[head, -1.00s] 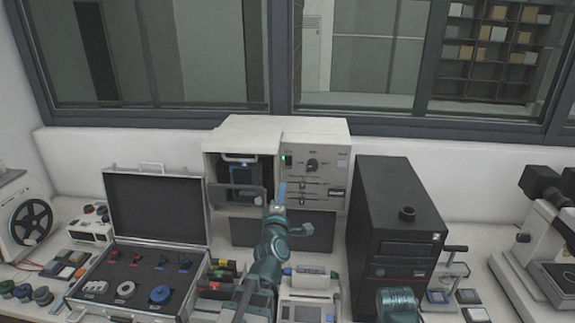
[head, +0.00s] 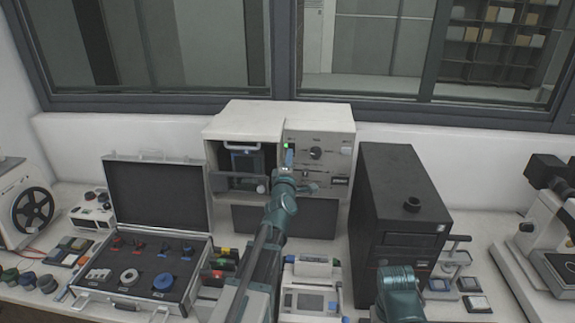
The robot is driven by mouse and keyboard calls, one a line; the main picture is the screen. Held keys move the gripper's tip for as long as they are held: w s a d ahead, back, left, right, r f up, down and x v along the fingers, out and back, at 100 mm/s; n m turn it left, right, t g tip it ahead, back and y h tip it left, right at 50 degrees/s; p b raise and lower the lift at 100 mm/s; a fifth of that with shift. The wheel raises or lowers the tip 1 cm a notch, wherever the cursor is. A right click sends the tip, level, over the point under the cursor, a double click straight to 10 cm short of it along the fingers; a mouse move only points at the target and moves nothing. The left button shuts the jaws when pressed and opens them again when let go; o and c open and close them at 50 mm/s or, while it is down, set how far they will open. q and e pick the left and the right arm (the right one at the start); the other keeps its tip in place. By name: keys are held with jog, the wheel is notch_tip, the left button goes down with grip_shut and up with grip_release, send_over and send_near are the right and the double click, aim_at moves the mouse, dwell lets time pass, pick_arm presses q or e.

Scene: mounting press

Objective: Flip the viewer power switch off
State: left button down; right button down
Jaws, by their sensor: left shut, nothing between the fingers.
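The viewer (head: 245,113) is a cream box at the back of the bench. It has an open bay on its left and a control panel (head: 335,140) with a dark knob on its right. The power switch (head: 286,146) glows green at the panel's upper left. My left gripper (head: 289,157) is shut and empty, its pale blue tips just below the green light in the picture. They partly cover the panel, and I cannot tell whether they touch it. My right gripper is out of view; only part of my right arm shows at the bottom.
An open case (head: 150,190) with small tools stands left of my left arm. A black tower (head: 400,200) stands right of the viewer. A microscope-like device (head: 530,245) is at the far right. A small white device (head: 312,292) lies in front of the viewer.

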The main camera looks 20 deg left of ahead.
aim_at(291, 144)
pick_arm(q)
jog(key=x, duration=0.2)
jog(key=shift+w+a, duration=0.1)
jog(key=shift+w, duration=0.3)
jog(key=shift+r, duration=0.1)
jog(key=shift+w+a+r+p, duration=0.1)
jog(key=shift+w+r+p, duration=0.2)
jog(key=shift+w+p, duration=0.1)
jog(key=shift+s+r, duration=0.15)
jog(key=shift+r, duration=0.15)
jog(key=shift+f, duration=0.1)
